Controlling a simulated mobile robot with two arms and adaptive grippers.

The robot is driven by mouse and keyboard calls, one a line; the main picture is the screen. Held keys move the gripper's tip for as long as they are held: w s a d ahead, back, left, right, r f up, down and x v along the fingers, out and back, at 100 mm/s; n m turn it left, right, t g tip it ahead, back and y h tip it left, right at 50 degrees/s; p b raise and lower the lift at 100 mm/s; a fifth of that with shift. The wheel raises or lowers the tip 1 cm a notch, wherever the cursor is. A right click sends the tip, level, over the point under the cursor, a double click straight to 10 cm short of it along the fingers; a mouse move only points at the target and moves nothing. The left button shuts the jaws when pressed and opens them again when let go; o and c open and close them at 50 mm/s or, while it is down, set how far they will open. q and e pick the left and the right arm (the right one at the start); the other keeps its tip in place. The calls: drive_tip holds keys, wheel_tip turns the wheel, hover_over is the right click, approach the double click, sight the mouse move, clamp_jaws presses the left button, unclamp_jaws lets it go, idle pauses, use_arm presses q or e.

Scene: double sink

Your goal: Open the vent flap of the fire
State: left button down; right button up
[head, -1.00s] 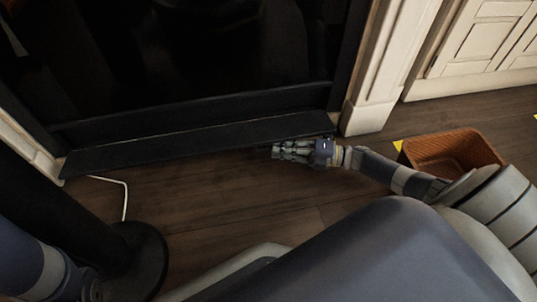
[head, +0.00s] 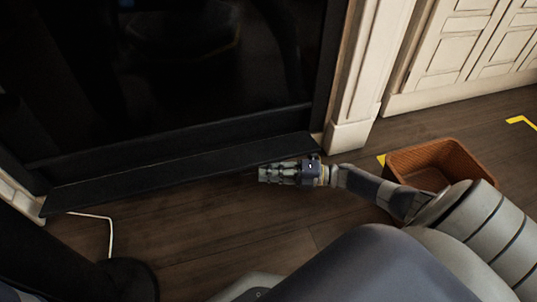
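The dark fireplace (head: 190,75) fills the upper left, with a glossy black front. Along its bottom a long black flap (head: 170,167) juts out just above the floor. I cannot tell how far it is tilted. My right gripper (head: 262,174) is at the right part of the flap's front edge, pointing left. Its fingers lie close together; from this angle I cannot tell whether they touch the flap or are shut. My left gripper is not in view.
A brown wicker basket (head: 440,160) stands on the floor to the right, beside my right arm. A cream pillar (head: 355,100) borders the fireplace. A white cable (head: 108,235) and a black round base (head: 120,280) are at lower left. Wooden floor is clear before the flap.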

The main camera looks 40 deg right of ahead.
wheel_tip(320, 180, up, 10)
idle(0.5)
drive_tip(key=p+v, duration=0.2)
drive_tip(key=v, duration=0.6)
drive_tip(key=shift+s+d+r, duration=0.2)
drive_tip(key=shift+d+r, duration=0.05)
drive_tip(key=shift+r, duration=0.1)
idle(0.5)
drive_tip(key=shift+p, duration=0.3)
